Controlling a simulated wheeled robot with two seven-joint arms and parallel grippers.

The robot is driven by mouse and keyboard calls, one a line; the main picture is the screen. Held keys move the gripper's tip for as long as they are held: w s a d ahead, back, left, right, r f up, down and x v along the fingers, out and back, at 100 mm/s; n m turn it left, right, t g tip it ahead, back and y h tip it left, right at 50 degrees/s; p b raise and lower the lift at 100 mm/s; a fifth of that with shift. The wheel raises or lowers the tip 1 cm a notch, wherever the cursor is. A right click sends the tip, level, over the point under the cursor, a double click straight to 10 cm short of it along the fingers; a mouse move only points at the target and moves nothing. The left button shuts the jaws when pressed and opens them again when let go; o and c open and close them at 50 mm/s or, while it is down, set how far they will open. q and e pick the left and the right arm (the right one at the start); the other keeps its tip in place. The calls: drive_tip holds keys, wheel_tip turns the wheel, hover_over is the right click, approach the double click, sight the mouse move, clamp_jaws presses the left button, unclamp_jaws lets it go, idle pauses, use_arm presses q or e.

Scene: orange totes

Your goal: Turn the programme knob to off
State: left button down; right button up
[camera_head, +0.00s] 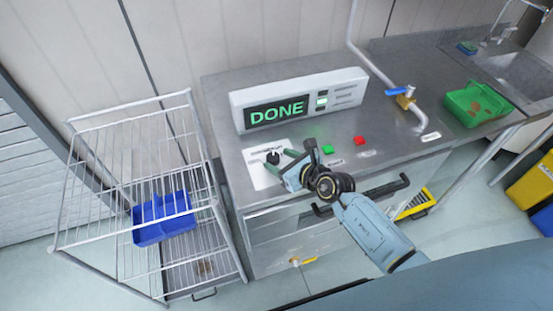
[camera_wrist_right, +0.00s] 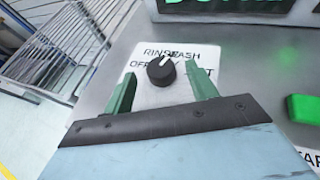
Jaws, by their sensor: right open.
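The programme knob (camera_wrist_right: 161,71) is black and round with a white pointer mark. It sits on a white label plate (camera_wrist_right: 143,92), where "RINSE", "WASH" and "OFF" can be partly read. The pointer is turned towards the upper right, near the RINSE and WASH lettering. In the head view the knob (camera_head: 273,158) lies at the left of the steel counter. My right gripper (camera_head: 288,160) is open, its green fingers apart and pointing at the knob. In the right wrist view the fingers (camera_wrist_right: 163,92) stand either side of and short of the knob, not visibly touching it. My left gripper is not in view.
A display unit (camera_head: 345,83) reading "DONE" stands behind the knob. A green button (camera_head: 327,149) and a red button (camera_head: 360,141) lie to its right. A wire rack (camera_head: 125,120) with a blue bin (camera_head: 163,214) stands left. A green tray (camera_head: 478,104) is by the sink.

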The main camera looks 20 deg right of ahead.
sight(273, 159)
drive_tip(key=shift+x, duration=1.15)
